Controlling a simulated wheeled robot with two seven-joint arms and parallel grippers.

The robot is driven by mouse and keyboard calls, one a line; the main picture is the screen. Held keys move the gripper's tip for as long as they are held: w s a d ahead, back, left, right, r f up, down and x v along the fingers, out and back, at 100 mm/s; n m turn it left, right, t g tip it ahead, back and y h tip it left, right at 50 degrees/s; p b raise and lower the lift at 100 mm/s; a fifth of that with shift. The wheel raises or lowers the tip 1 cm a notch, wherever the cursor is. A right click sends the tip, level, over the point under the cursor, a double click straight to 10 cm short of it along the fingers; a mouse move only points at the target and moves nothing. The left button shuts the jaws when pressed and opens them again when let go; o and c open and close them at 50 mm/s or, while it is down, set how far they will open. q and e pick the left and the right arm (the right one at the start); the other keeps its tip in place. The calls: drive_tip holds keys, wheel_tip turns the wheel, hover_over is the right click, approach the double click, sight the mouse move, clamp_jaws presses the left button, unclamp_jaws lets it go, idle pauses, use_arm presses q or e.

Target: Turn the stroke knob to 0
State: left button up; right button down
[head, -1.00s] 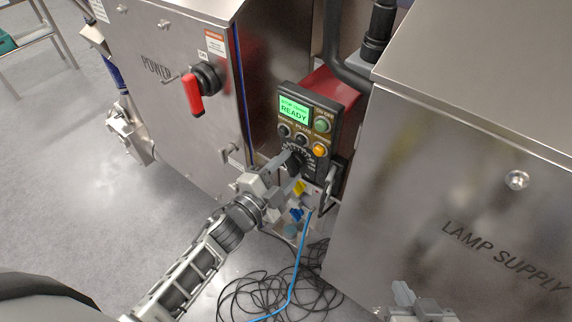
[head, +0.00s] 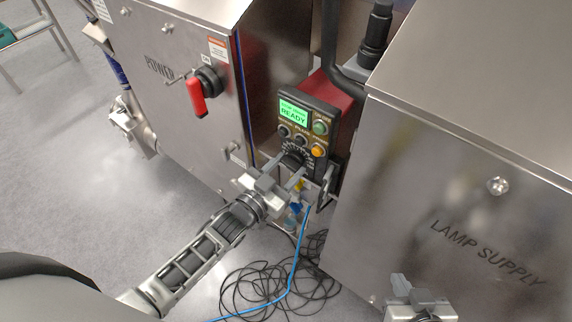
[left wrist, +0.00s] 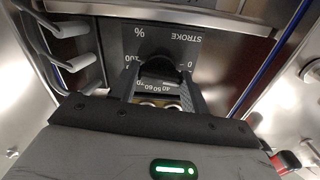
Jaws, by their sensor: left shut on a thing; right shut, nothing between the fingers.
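The stroke knob (left wrist: 160,70) is a dark round knob on a black plate lettered STROKE and %, upside down in the left wrist view. Its scale shows 0 at the right, 100 at the left, and numbers such as 40 to 70 below. My left gripper (left wrist: 160,88) is shut on the knob, one finger on each side. The knob's pointer setting is hard to read. In the head view my left gripper (head: 285,170) reaches the lower part of the control panel (head: 325,104), whose green screen reads READY. My right gripper (head: 402,285) is shut and empty, before the lamp supply cabinet.
The power cabinet (head: 180,105) with a red switch handle (head: 196,97) stands left of the panel. The lamp supply cabinet (head: 450,180) stands right. Green and amber buttons sit above the knob. Loose black cables (head: 265,290) and a blue cable (head: 296,265) lie below.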

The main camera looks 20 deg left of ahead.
use_arm(q)
drive_tip(key=shift+n, duration=1.6)
drive_tip(key=o, duration=1)
drive_tip(key=shift+s, duration=0.1)
drive_tip(key=v, duration=1.5)
drive_tip(key=shift+s+a, duration=0.2)
drive_tip(key=shift+s, duration=0.15)
